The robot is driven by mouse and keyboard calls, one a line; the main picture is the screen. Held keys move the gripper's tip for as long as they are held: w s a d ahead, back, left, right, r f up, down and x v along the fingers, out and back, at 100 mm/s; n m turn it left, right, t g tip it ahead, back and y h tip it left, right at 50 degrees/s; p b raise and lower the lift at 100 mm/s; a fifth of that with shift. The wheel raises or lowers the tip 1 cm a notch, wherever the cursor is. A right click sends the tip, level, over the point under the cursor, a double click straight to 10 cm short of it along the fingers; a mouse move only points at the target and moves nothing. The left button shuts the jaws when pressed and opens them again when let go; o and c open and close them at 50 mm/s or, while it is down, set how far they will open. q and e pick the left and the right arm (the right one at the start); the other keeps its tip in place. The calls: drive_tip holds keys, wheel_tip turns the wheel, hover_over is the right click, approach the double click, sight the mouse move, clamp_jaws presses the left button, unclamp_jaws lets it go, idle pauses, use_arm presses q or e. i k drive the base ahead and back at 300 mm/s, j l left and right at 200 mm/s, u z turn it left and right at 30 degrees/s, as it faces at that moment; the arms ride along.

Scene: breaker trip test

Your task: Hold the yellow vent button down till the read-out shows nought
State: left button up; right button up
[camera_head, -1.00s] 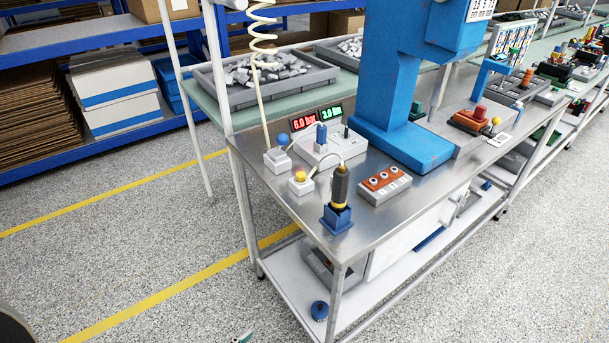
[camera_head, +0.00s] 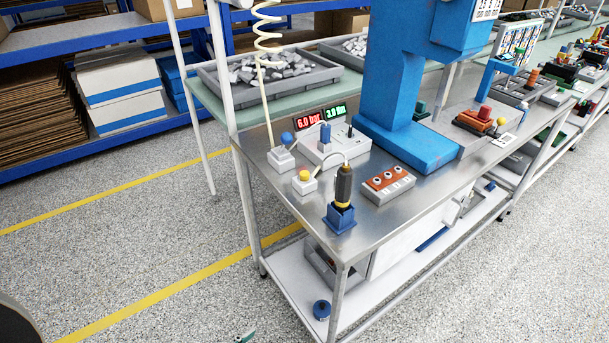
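The yellow vent button (camera_head: 304,175) sits on a small white box near the left front corner of the steel bench. No gripper is at it. The read-out is a pair of lit displays at the back of the bench: a red one (camera_head: 310,122) that appears to show 6.0 bar, and a green one (camera_head: 335,112) that seems to begin with 3.0, its unit blurred.
A blue-knobbed box (camera_head: 281,158) stands behind the yellow button. A dark tool in a blue holder (camera_head: 341,212) and an orange-topped block (camera_head: 388,183) stand to its right. A large blue press (camera_head: 395,95) rises behind. The floor left of the bench is clear.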

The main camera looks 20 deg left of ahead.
sight(304, 174)
drive_tip(key=i+l+u, duration=0.25)
drive_tip(key=l, duration=0.15)
drive_tip(key=l+u, duration=0.3)
drive_tip(key=i+l+u, duration=0.1)
drive_tip(key=l+u, duration=0.15)
drive_tip(key=l, duration=0.25)
